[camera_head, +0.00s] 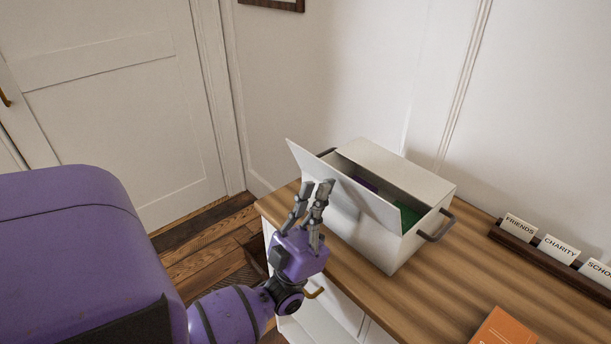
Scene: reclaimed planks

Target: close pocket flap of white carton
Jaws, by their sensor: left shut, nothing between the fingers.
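The white carton (433,221) stands on the wooden top of a cabinet. Its near-left flap (344,178) is raised and tilted outward, so a gap shows a purple thing (365,183) and a green thing (408,217) inside. The far part of the top (395,168) lies across the back of the opening. My left gripper (321,186) is shut and empty, in front of the outer face of the flap; I cannot tell whether it touches. It hides part of the flap and the carton's near side. My right gripper is not in view.
Dark handles stick out at the carton's ends, one at the right (437,228). A dark rack with cards (553,252) stands along the wall at the right. An orange book (503,328) lies at the front. Bare cabinet top (455,285) lies between them.

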